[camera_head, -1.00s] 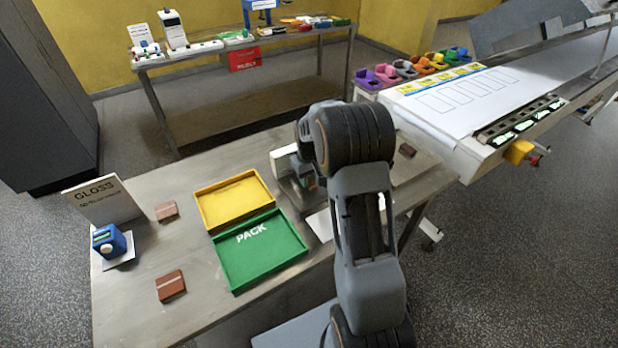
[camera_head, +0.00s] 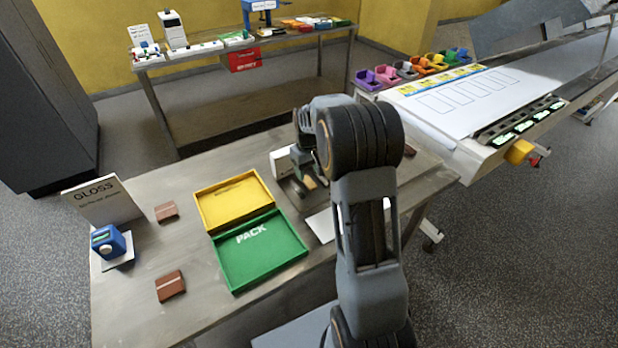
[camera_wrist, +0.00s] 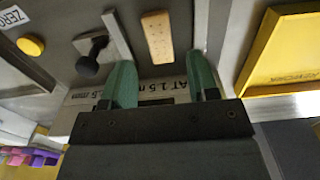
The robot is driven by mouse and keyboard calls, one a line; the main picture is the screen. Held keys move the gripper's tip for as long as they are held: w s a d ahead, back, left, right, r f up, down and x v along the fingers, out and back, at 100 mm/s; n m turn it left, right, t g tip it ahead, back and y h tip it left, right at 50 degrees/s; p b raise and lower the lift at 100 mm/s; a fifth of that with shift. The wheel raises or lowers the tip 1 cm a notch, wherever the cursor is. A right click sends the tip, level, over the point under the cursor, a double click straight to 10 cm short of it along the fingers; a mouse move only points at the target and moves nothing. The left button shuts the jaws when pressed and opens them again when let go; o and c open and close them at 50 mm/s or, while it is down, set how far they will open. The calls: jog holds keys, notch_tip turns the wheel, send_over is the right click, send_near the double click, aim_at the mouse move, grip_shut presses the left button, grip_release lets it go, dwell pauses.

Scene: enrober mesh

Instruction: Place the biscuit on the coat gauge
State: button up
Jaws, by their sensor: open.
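A plain tan biscuit (camera_wrist: 158,37) lies in the wrist view, narrow and long, with small holes in its top. It also shows in the head view as a small tan piece (camera_head: 309,183) beside my gripper (camera_head: 302,170). In the wrist view my gripper (camera_wrist: 162,62) is open, with its green fingers on either side of the biscuit's near end, apart from it. A black knob-like part (camera_wrist: 90,58) stands left of the biscuit beside a pale plate. A sign partly hidden by my fingers reads "AT 1.5 mm" (camera_wrist: 160,88); I cannot tell clearly which part is the coat gauge.
A yellow tray (camera_head: 205,193) and a green PACK tray (camera_head: 227,272) lie left of my arm. Brown pieces (camera_head: 170,285) and a GLOSS sign (camera_head: 103,200) with a blue device (camera_head: 108,242) are further left. A yellow button (camera_wrist: 31,46) sits near a ZERO label.

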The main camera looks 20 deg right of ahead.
aim_at(308, 181)
notch_tip(308, 181, up, 8)
jog(key=s+a+r+t, duration=0.1)
jog(key=s+a+r, duration=0.25)
jog(key=s, duration=0.25)
jog(key=s+a+r+t, duration=0.1)
jog(key=s+a+r, duration=0.1)
jog(key=s+a, duration=0.25)
jog(key=s+a+f+m+t, duration=0.1)
jog(key=s+a+f+t, duration=0.1)
jog(key=s, duration=0.9)
jog(key=shift+s+a+f, duration=0.25)
jog(key=shift+f, duration=0.2)
